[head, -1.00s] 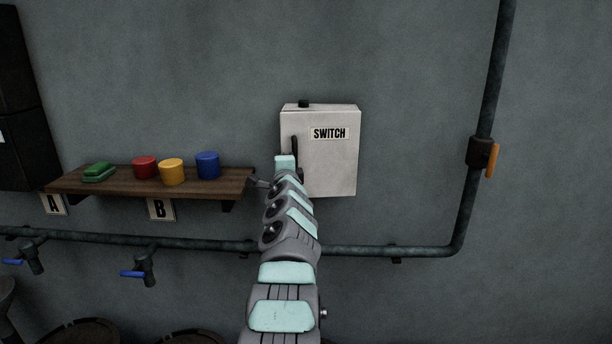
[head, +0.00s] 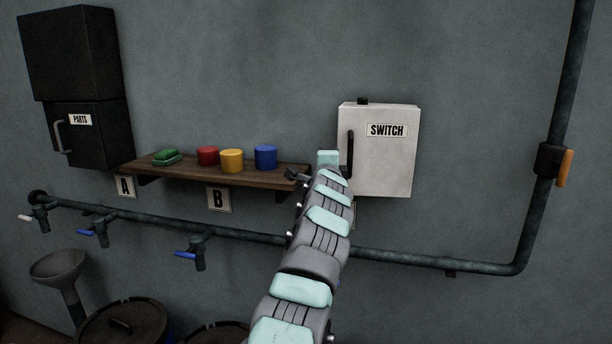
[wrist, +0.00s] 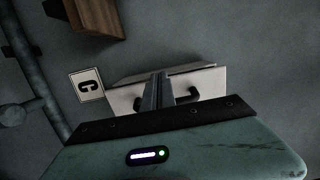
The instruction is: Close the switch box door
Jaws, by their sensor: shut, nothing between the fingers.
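The switch box (head: 380,160) is a pale grey wall box whose front door carries a SWITCH label (head: 387,130) and a dark upright handle (head: 350,153) near its left edge. The door looks nearly flush in the head view. The wrist view shows a dark line between two pale panels, so I cannot tell if it is fully shut. My gripper (wrist: 158,80) is shut and empty, its fingers in front of the pale panels and beside the dark handle in the wrist view. Contact cannot be made out. In the head view my arm ends at the box's left edge and hides the fingertips.
A wooden shelf (head: 215,176) left of the box holds red, yellow and blue cups and a green item. A pipe (head: 400,259) runs below and rises at right past an orange-handled valve (head: 564,167). A PARTS cabinet (head: 92,140) hangs far left.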

